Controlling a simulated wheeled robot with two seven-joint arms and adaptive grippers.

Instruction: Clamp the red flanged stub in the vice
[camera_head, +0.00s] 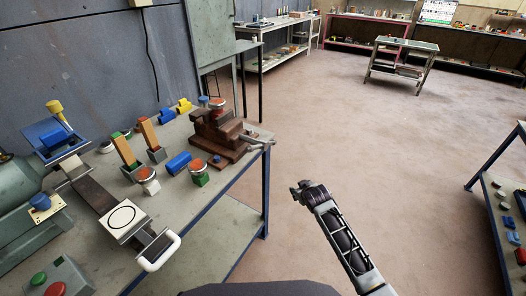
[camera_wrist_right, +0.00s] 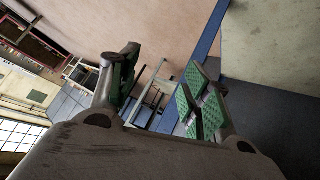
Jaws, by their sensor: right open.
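The brown-red vice (camera_head: 226,148) is mounted at the right end of the workbench, with its handle near the corner. A red round flange (camera_head: 216,103) shows at the top of the vice; I cannot tell whether it sits in the jaws. Two more red-topped round pieces stand on the bench, one with a green lower part (camera_head: 199,170) and one with a white lower part (camera_head: 147,175). My right gripper (camera_head: 303,188) is out over the floor, right of the bench and apart from everything. In the wrist view its green-padded fingers (camera_wrist_right: 160,92) are open and empty. My left gripper is out of sight.
Shelves (camera_head: 508,235) stand at the right edge. The floor (camera_head: 340,130) between is clear.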

